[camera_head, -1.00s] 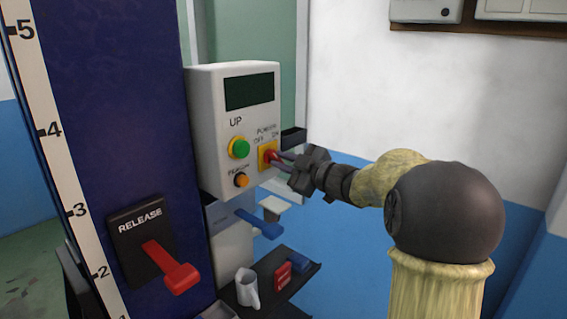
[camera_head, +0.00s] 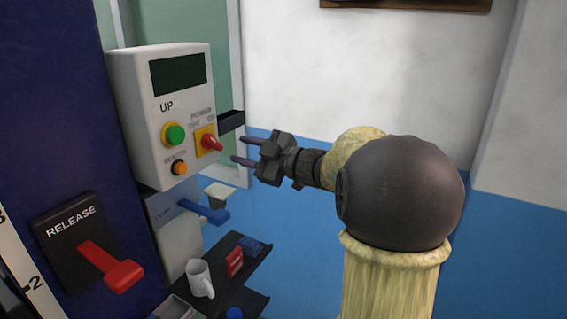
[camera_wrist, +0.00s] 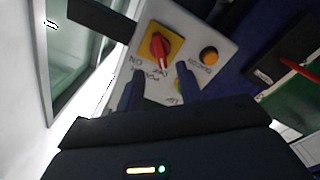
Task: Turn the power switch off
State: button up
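The power switch (camera_head: 209,142) is a red knob on a yellow plate at the lower right of the white control box (camera_head: 137,125), under OFF and ON labels. In the wrist view the knob (camera_wrist: 158,47) is seen close up, lying lengthwise towards the labels; I cannot tell for sure which label it points to. My gripper (camera_head: 238,149) is open and empty to the right of the knob, its fingertips apart from it. In the wrist view the fingers (camera_wrist: 160,80) stand either side below the knob.
A green UP button (camera_head: 174,134) and an orange button (camera_head: 179,168) sit left of the knob. Below are a red release lever (camera_head: 112,268), a blue lever (camera_head: 206,211) and a dark shelf (camera_head: 236,297) with a white mug (camera_head: 200,278).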

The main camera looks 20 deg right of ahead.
jog(key=b+v, duration=0.1)
jog(key=v, duration=0.9)
jog(key=shift+s, duration=0.2)
jog(key=shift+w, duration=0.1)
jog(key=w+f+m+g+h+p, duration=0.1)
jog(key=w+f+m+h+p, duration=0.35)
jog(key=f+m+h, duration=0.55)
jog(key=s+a+f+m+g+p, duration=0.2)
jog(key=s+a+f+g, duration=0.3)
jog(key=s, duration=0.4)
jog(key=s+a+f+m+g+p, duration=0.2)
jog(key=s+a+f+g, duration=0.4)
jog(key=s, duration=0.4)
jog(key=shift+f+m+h, duration=0.25)
jog(key=shift+m+h, duration=0.05)
jog(key=shift+m, duration=0.4)
jog(key=shift+c, duration=0.5)
